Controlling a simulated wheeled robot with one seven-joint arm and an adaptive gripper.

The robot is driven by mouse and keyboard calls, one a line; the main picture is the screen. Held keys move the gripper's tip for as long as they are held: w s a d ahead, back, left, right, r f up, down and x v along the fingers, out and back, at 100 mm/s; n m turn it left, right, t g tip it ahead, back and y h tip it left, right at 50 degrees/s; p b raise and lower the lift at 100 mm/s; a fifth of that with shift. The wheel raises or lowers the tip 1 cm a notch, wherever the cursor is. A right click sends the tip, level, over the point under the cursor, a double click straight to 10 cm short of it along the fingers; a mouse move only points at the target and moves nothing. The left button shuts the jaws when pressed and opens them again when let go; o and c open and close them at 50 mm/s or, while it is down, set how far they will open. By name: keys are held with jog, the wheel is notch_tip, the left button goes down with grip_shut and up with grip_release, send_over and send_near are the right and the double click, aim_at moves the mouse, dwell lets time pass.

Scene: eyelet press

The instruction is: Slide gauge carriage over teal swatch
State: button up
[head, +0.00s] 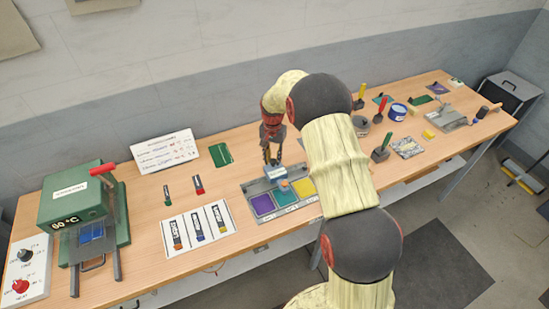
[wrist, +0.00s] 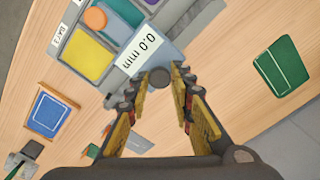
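The gauge carriage (head: 275,173) is a grey-blue block at the back of the swatch tray (head: 252,188). In the wrist view the carriage (wrist: 152,50) shows a white "0.0 mm" label and a dark round knob (wrist: 160,77). An orange disc (wrist: 95,17) shows beyond it. The teal swatch (head: 285,198) lies between the purple swatch (head: 262,204) and the yellow swatch (head: 304,188). My gripper (head: 272,160) points down at the carriage. In the wrist view the fingertips (wrist: 160,70) stand on both sides of the knob; whether they press on it is unclear.
A card with marker-like sticks (head: 198,231) lies left of the tray, and a green press (head: 85,212) stands at far left. A green card (head: 221,154) and a sign (head: 163,151) are behind. Several tools and pots (head: 397,111) fill the right side.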

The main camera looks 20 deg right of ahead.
jog(key=o, duration=0.4)
notch_tip(320, 180, up, 12)
dwell(0.7)
dwell(0.4)
